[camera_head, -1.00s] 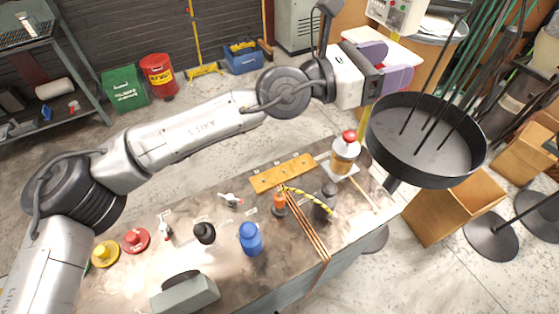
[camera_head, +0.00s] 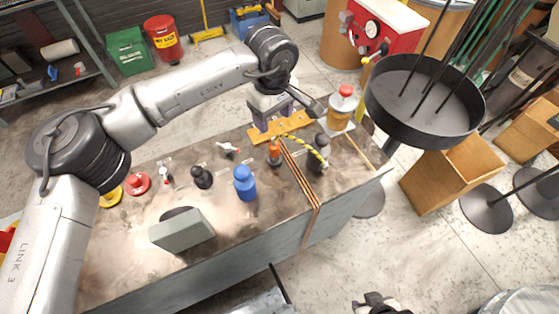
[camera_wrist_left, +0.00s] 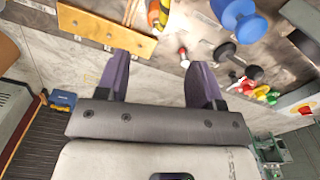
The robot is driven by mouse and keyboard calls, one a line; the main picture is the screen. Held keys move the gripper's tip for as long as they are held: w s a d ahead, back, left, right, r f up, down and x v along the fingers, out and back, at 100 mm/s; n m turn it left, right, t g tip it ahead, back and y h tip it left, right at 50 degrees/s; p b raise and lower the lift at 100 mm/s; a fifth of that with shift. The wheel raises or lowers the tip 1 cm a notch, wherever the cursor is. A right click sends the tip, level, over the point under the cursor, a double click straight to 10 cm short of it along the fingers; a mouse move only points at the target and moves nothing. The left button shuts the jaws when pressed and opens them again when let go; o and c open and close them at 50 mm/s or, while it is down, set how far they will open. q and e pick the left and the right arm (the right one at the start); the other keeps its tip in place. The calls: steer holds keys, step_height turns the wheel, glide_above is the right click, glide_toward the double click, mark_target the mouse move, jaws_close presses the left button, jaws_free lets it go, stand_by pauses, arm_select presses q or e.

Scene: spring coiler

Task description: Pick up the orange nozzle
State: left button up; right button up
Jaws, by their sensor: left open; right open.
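The orange nozzle (camera_head: 274,155) stands upright on the workbench (camera_head: 240,222), between a yellow-orange bar (camera_head: 252,135) and copper rods. My left gripper (camera_head: 275,118) is open and empty, above the bar and behind the nozzle, its purple fingers pointing down. In the left wrist view the open fingers (camera_wrist_left: 158,80) have only bare floor and bench edge between them. An orange and yellow item at the top edge there, probably the nozzle (camera_wrist_left: 153,12), lies beyond the fingertips and is cut off.
A red-capped jar (camera_head: 341,108) and large black pan (camera_head: 424,105) are further right.

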mark_target(274, 145)
arm_select(q)
steer(key=f, duration=0.2)
steer(key=w+f, duration=0.1)
steer(key=shift+a+b, duration=0.3)
steer(key=shift+b, duration=0.1)
steer(key=f, duration=0.2)
steer(key=f+b, duration=0.1)
steer(key=f, duration=0.1)
steer(key=shift+s+d+f, duration=0.15)
steer(key=shift+s+f, duration=0.05)
steer(key=shift+f, duration=0.55)
steer(key=f+b, duration=0.1)
steer(key=f, duration=0.3)
steer(key=shift+s+d+b, duration=0.1)
steer(key=shift+d+b, duration=0.1)
steer(key=shift+b, duration=0.2)
steer(key=shift+f, duration=0.4)
arm_select(e)
steer(key=x, duration=0.3)
steer(key=shift+w+a+f, duration=0.1)
steer(key=shift+w+f, duration=0.05)
steer(key=shift+f, duration=0.2)
arm_select(q)
steer(key=shift+r, duration=0.1)
jaws_close()
arm_select(e)
steer(key=shift+a, duration=0.15)
